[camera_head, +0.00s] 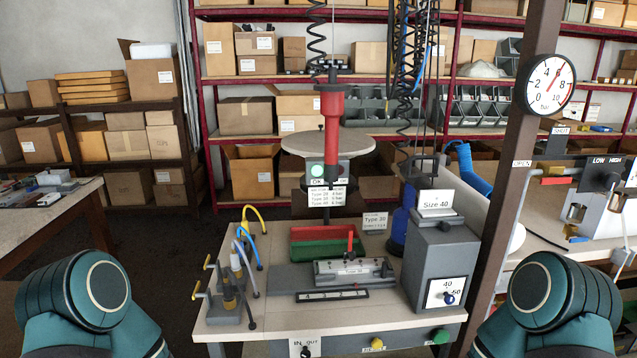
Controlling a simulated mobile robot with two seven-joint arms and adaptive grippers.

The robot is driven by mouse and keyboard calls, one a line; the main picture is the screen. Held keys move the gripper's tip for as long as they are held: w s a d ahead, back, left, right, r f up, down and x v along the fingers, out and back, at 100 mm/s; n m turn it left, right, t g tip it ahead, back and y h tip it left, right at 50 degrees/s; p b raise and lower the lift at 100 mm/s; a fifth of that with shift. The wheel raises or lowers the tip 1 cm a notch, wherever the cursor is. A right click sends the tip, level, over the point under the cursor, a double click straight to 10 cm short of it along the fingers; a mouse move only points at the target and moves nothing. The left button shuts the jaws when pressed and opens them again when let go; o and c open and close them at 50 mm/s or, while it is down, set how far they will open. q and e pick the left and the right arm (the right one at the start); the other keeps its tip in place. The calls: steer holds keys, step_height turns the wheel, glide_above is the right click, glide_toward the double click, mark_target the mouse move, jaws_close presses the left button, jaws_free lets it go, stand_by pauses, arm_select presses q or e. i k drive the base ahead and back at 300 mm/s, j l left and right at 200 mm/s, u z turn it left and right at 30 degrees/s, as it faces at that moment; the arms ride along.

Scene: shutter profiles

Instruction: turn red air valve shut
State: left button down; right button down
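A red valve handle (555,181) shows at the right, on a dark pipe fitting behind and to the right of the brown post. It lies about level, along the fitting. An OPEN label (522,163) is just left of it and a SHUT label (561,130) is above it. A round pressure gauge (550,85) marked in bar hangs on the post above; its red needle appears to point near 6. Neither gripper is in view. Only teal links of my arms show at the lower left and lower right, well below the valve.
The brown post (512,190) stands between the front bench (280,325) and the valve. The bench carries a red-green tray (298,250), a grey Size 40 box (440,260) and a red press (332,125). A right-hand bench holds a LOW/HIGH unit (602,190).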

mark_target(559, 179)
steer(key=z, duration=1.3)
